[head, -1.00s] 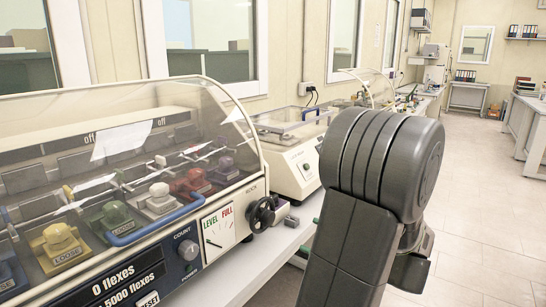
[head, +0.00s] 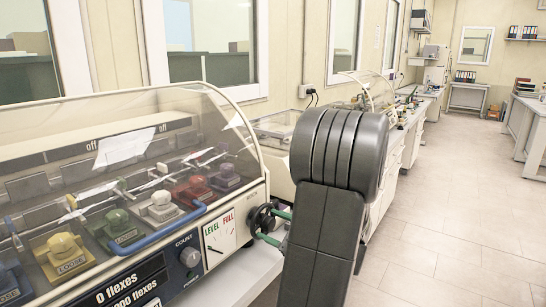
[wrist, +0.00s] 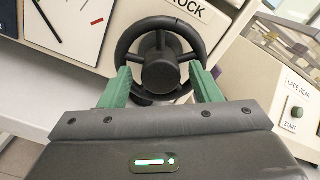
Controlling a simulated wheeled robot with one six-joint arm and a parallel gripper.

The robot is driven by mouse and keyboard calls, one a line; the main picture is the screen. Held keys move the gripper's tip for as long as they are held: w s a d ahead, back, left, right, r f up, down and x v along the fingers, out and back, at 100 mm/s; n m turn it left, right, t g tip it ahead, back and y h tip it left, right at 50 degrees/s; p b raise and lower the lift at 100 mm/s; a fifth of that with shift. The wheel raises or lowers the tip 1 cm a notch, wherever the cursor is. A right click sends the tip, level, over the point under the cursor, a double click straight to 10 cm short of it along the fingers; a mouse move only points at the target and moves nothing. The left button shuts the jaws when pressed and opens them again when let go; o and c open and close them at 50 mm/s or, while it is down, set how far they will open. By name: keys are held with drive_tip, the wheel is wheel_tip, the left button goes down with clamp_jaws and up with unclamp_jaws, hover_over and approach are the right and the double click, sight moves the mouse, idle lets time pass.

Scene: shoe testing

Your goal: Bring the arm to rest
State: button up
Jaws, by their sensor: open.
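My arm (head: 330,215) rises from the bottom centre of the head view, in front of the bench. My gripper (wrist: 160,78) shows in the wrist view with two green fingers apart, one on each side of a black handwheel (wrist: 160,28). The fingers are open; whether they touch the wheel's rim, I cannot tell. In the head view, my gripper (head: 270,226) reaches the same handwheel (head: 259,221) at the right end of the flexing machine (head: 120,215). The rest of the gripper is hidden behind my arm.
The flexing machine has a clear curved cover (head: 213,110) over several coloured clamps. A LEVEL/FULL gauge (head: 219,237) sits beside the wheel. Another machine (head: 275,130) stands behind my arm. The floor aisle (head: 450,220) on the right is clear.

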drive_tip(key=m+p, duration=0.4)
drive_tip(key=p, duration=0.1)
drive_tip(key=shift+d+r, duration=0.1)
drive_tip(key=shift+r, duration=0.2)
drive_tip(key=m+p, duration=0.5)
drive_tip(key=p, duration=0.1)
drive_tip(key=shift+s+p, duration=0.1)
drive_tip(key=shift+p, duration=0.3)
drive_tip(key=v, duration=0.1)
drive_tip(key=b+v, duration=0.1)
drive_tip(key=v, duration=0.3)
drive_tip(key=shift+f+b, duration=0.3)
drive_tip(key=shift+s+d, duration=0.45)
drive_tip(key=shift+d, duration=0.15)
drive_tip(key=shift+r, duration=0.1)
